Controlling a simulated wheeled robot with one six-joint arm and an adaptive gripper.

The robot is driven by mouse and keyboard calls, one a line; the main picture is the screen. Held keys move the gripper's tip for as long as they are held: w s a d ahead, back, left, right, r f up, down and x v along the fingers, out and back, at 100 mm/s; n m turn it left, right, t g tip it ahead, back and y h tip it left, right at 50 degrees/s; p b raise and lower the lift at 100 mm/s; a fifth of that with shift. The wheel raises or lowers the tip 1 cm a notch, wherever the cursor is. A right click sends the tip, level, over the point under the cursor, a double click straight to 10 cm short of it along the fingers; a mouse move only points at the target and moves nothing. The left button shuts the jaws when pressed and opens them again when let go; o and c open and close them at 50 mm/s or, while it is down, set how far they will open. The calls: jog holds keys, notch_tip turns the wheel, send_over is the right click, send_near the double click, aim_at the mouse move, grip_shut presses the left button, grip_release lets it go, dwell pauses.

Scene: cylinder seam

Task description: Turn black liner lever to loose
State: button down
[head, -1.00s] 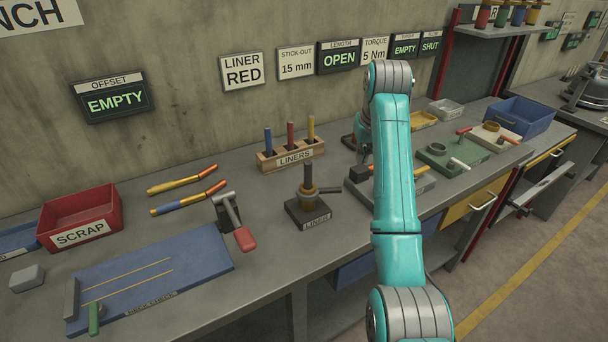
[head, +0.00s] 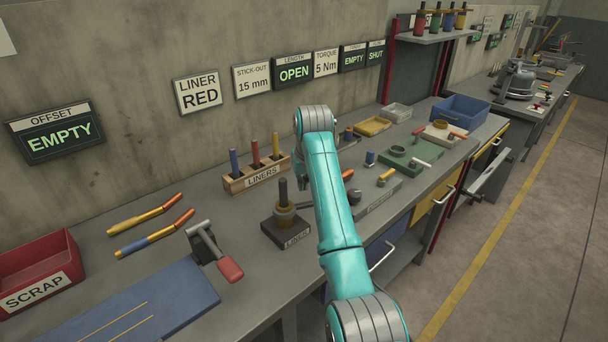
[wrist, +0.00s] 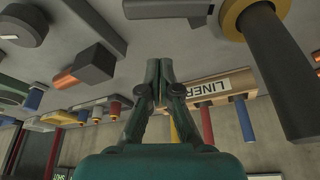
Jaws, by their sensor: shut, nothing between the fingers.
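The wrist view shows the scene upside down, with the black rod (wrist: 283,75), the collar (wrist: 238,14) and the grey lever (wrist: 150,9) at the top. My gripper (wrist: 158,66) is shut and empty, apart from the lever in the picture. My arm hides the gripper in the head view.
The liner rack (head: 257,174) with blue, red and yellow rods stands behind the fixture. A red-handled clamp (head: 214,252) is to its left. A grey fixture (head: 385,194) and green fixture (head: 405,160) lie right of my arm. Bare bench surrounds the liner block's front left.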

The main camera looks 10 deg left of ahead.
aim_at(305, 205)
jog(key=shift+s+d+f, duration=0.2)
jog(key=shift+s+d, duration=0.1)
jog(key=shift+s, duration=0.25)
jog(key=shift+s+d+f, duration=0.15)
jog(key=shift+s+d, duration=0.15)
jog(key=shift+s, duration=0.25)
jog(key=shift+s+d+f, duration=0.2)
jog(key=shift+s+d, duration=0.1)
jog(key=shift+s, duration=0.25)
jog(key=shift+a, duration=0.15)
